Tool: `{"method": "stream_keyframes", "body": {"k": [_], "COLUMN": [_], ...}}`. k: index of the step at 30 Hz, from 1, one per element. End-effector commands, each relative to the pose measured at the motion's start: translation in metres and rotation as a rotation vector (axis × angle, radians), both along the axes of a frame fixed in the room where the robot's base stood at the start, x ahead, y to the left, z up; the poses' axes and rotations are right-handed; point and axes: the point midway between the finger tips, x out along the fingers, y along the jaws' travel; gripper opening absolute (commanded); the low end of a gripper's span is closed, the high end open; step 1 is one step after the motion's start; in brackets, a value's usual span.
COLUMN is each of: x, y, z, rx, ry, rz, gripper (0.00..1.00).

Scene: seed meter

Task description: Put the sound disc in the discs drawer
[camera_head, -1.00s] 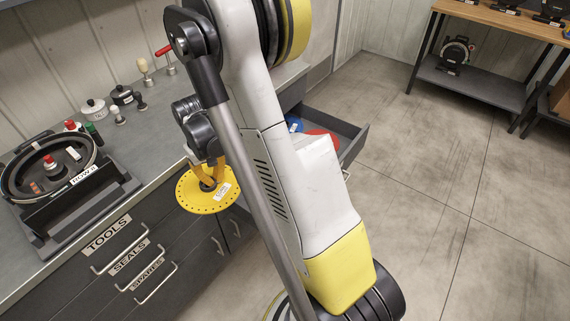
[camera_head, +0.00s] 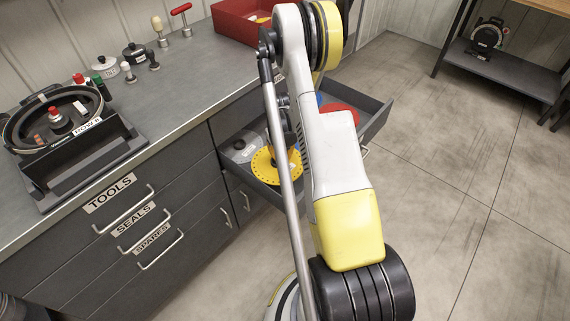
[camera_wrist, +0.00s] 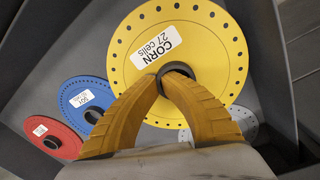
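A yellow disc with a ring of holes and a label reading "CORN 27 cells" (camera_wrist: 215,40) fills the middle of the wrist view. My gripper's orange fingers (camera_wrist: 168,82) are closed together at its dark central hub. In the head view the yellow disc (camera_head: 263,166) is inside the outline of the open drawer (camera_head: 376,122), partly behind my arm. I cannot tell whether it touches the drawer floor. A grey disc (camera_head: 238,148), a blue disc (camera_wrist: 88,92) and a red disc (camera_wrist: 45,143) lie in the drawer. My gripper is mostly hidden in the head view.
Shut drawers labelled TOOLS (camera_head: 110,199), SEALS and SPARES are at left. Open floor lies right; a shelf (camera_head: 500,75) stands beyond.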

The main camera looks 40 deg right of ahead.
Motion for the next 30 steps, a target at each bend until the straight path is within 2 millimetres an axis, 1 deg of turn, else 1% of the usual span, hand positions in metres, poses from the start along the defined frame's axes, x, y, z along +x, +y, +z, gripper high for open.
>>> {"method": "stream_keyframes", "body": {"k": [1,5,10,12,18,22,24,25,30], "x": [0.0,0.0,0.0,0.0,0.0,0.0,0.0,0.0,0.0], "y": [0.0,0.0,0.0,0.0,0.0,0.0,0.0,0.0,0.0], "z": [-0.012,-0.024,-0.049,-0.052,-0.05,-0.054,-0.053,-0.053,-0.053], "rx": [0.0,0.0,0.0,0.0,0.0,0.0,0.0,0.0,0.0], "ry": [0.0,0.0,0.0,0.0,0.0,0.0,0.0,0.0,0.0], "rz": [0.0,0.0,0.0,0.0,0.001,0.001,0.001,0.0,0.001], "gripper": [0.0,0.0,0.0,0.0,0.0,0.0,0.25,0.27,0.27]}}
